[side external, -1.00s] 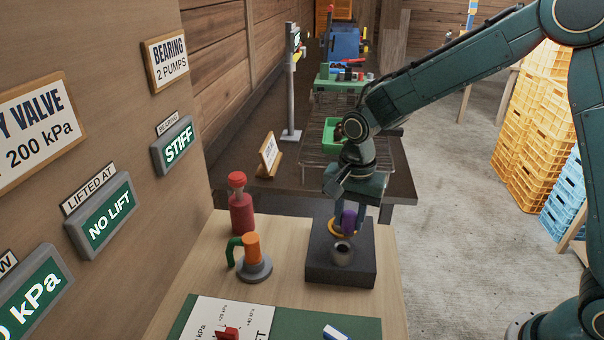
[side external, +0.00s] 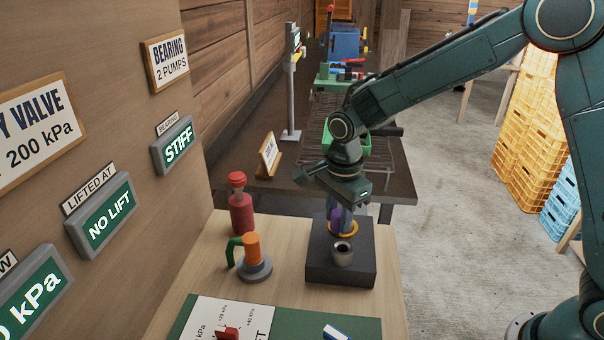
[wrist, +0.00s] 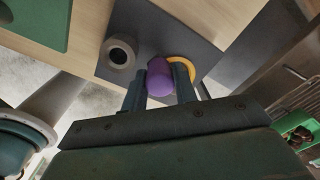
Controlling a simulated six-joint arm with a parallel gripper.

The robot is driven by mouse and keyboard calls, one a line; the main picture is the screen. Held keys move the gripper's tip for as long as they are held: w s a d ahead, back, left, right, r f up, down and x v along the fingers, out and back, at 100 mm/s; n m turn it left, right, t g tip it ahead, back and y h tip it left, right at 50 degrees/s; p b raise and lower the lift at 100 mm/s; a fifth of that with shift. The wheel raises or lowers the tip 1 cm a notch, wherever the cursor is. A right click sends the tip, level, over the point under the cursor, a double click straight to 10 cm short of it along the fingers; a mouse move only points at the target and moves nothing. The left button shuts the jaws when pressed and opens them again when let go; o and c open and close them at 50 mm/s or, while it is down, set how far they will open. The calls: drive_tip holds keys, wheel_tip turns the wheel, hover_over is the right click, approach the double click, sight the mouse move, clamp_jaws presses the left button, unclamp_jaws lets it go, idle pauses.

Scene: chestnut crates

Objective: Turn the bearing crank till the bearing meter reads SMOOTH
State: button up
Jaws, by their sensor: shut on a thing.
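The bearing crank has a purple knob (wrist: 160,78) and a yellow ring (wrist: 184,68) beside it, over a dark block (side external: 318,272) on the wooden bench. My gripper (wrist: 161,76) is shut on the purple knob, one finger on each side. In the side view my gripper (side external: 339,213) hides most of the knob; part of the yellow ring (side external: 347,230) shows. The bearing meter (side external: 178,147) on the wall reads STIFF.
A grey hollow cup (side external: 342,254) stands at the block's front. Left of the block are a red bottle-shaped piece (side external: 241,212) and an orange-topped piece with a green handle (side external: 253,255). A wall meter (side external: 107,217) reads NO LIFT. Behind is a dark table with a green crate.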

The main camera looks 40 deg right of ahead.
sight(339, 213)
drive_tip(key=o, duration=1)
drive_tip(key=shift+c, duration=0.2)
drive_tip(key=shift+r, duration=0.1)
wheel_tip(339, 213, up, 14)
drive_tip(key=shift+s, duration=0.15)
drive_tip(key=shift+f, duration=0.2)
